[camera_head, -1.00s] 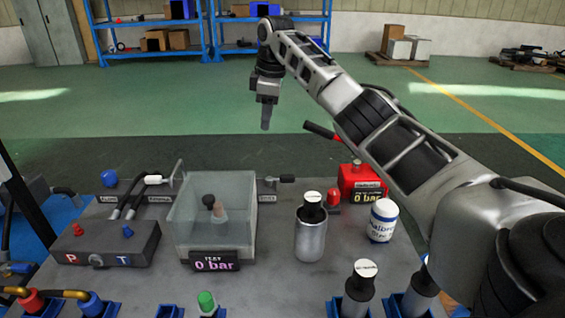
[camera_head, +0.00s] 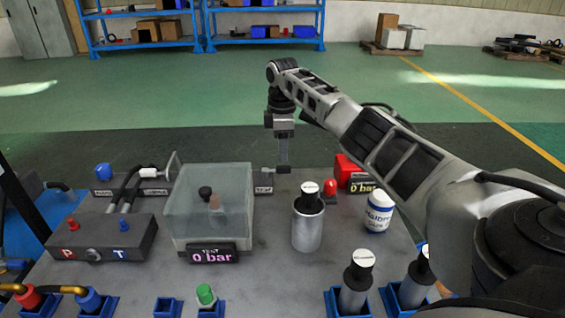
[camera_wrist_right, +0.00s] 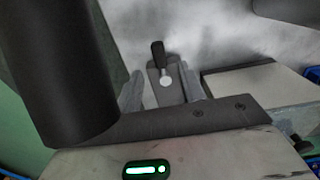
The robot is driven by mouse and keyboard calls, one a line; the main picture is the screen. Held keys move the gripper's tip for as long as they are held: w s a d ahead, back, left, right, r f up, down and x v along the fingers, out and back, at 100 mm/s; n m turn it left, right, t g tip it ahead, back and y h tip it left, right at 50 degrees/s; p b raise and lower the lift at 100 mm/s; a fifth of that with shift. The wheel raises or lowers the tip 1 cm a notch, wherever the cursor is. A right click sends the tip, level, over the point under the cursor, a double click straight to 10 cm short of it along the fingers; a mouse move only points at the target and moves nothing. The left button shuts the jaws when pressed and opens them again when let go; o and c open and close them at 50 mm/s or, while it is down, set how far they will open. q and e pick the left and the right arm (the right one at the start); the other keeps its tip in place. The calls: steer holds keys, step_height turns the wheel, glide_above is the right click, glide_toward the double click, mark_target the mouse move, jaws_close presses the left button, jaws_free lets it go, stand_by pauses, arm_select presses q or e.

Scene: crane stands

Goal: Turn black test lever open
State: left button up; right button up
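The black test lever (camera_head: 284,170) sticks out to the right beside the clear test box, at the back of the bench. It is mostly hidden by my right gripper (camera_head: 284,158), which points down over it. In the right wrist view the black lever (camera_wrist_right: 158,54) with its pale round pivot lies between the two fingers of my right gripper (camera_wrist_right: 162,88). The fingers are apart, with gaps on both sides of the lever. Whether they are down to lever height I cannot tell. My left gripper is out of view.
The clear test box (camera_head: 180,205) has a display reading 0 bar. A red pump (camera_head: 347,170), a metal cylinder (camera_head: 307,228) and a white bottle (camera_head: 379,213) stand to the right. A P/T block (camera_head: 85,236) and hoses are at the left. The bench between box and cylinder is clear.

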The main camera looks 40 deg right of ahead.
mark_target(283, 166)
step_height(283, 166, down, 5)
steer(key=shift+f, duration=0.1)
stand_by(0.3)
jaws_close()
